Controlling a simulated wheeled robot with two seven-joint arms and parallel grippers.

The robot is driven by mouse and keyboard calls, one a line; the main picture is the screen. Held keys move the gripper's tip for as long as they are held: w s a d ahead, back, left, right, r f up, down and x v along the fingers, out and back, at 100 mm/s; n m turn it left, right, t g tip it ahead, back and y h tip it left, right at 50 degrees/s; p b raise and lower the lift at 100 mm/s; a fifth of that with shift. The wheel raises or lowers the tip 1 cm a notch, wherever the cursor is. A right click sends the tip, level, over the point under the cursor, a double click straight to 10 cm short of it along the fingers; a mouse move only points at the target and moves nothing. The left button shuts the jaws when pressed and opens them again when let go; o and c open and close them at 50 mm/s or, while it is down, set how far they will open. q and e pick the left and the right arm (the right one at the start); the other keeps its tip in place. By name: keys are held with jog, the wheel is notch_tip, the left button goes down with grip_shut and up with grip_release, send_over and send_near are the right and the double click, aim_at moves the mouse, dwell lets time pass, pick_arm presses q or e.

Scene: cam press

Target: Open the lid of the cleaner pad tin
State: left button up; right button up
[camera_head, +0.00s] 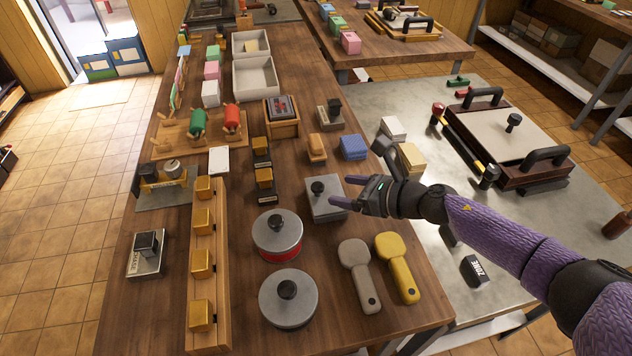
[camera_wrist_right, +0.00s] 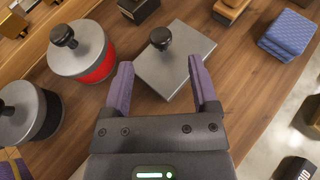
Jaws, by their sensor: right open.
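A square grey tin (camera_head: 322,211) with a flat lid and a black knob (camera_head: 318,187) stands on the wooden table; I take it as the cleaner pad tin. Its lid lies closed on top. In the right wrist view the lid (camera_wrist_right: 185,65) and knob (camera_wrist_right: 160,38) show ahead of the fingers. My right gripper (camera_head: 343,191) is open and empty at the tin's right side, pointing toward the knob. In the wrist view the gripper (camera_wrist_right: 160,63) has its fingers spread, with the knob beyond the tips. My left gripper is out of view.
Two round lidded tins, one red-sided (camera_head: 278,235) and one dark-sided (camera_head: 288,299), stand left and in front. A grey paddle (camera_head: 358,270) and a yellow paddle (camera_head: 396,265) lie nearer. A blue pad stack (camera_head: 354,147) and a tan block (camera_head: 317,147) are behind.

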aim_at(321, 187)
jog(key=b+x, duration=0.1)
jog(key=x, duration=0.4)
jog(key=shift+f+b, duration=0.25)
jog(key=shift+b, duration=0.1)
jog(key=shift+w+a, duration=0.2)
jog(key=shift+a, duration=0.05)
grip_shut()
dwell(0.8)
